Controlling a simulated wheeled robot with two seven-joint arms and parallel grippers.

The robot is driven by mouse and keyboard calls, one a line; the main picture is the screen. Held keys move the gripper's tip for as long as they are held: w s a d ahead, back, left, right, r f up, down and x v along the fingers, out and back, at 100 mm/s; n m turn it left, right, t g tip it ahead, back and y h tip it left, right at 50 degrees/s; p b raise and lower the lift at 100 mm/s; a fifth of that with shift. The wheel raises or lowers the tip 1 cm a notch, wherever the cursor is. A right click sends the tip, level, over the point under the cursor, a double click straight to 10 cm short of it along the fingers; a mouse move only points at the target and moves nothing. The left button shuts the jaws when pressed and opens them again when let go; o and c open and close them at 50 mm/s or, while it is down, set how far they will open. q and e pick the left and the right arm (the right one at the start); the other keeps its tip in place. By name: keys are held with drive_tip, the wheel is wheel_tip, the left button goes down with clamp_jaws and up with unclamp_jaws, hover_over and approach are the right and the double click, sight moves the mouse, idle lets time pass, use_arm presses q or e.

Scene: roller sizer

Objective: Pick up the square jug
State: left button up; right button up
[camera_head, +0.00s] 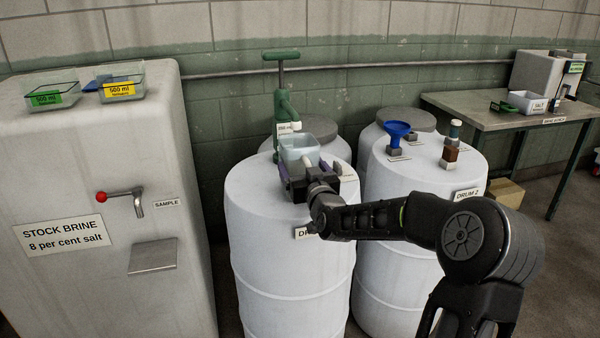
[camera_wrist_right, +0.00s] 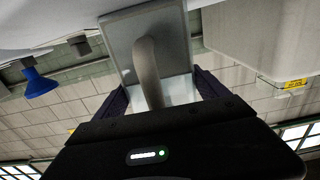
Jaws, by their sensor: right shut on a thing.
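The square jug (camera_head: 299,148) is a pale, translucent, square-sided vessel above the top of the front white drum. In the right wrist view the jug (camera_wrist_right: 120,42) fills the top middle, with its curved grey handle (camera_wrist_right: 148,70) toward the camera. My right gripper (camera_head: 302,180) is shut on the jug, with its dark purple fingers on either side; they also show in the right wrist view (camera_wrist_right: 162,92). The jug looks upright in the head view. I cannot tell whether its base touches the drum. My left gripper is not in view.
A green hand pump (camera_head: 283,100) stands right behind the jug on the front drum (camera_head: 290,250). Drum 2 (camera_head: 425,185) at the right carries a blue funnel (camera_head: 397,131) and a small brown bottle (camera_head: 450,152). The stock brine tank (camera_head: 90,180) with its tap stands left.

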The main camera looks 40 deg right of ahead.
drive_tip(key=c, duration=1.1)
drive_tip(key=shift+r, duration=0.15)
drive_tip(key=shift+r, duration=0.2)
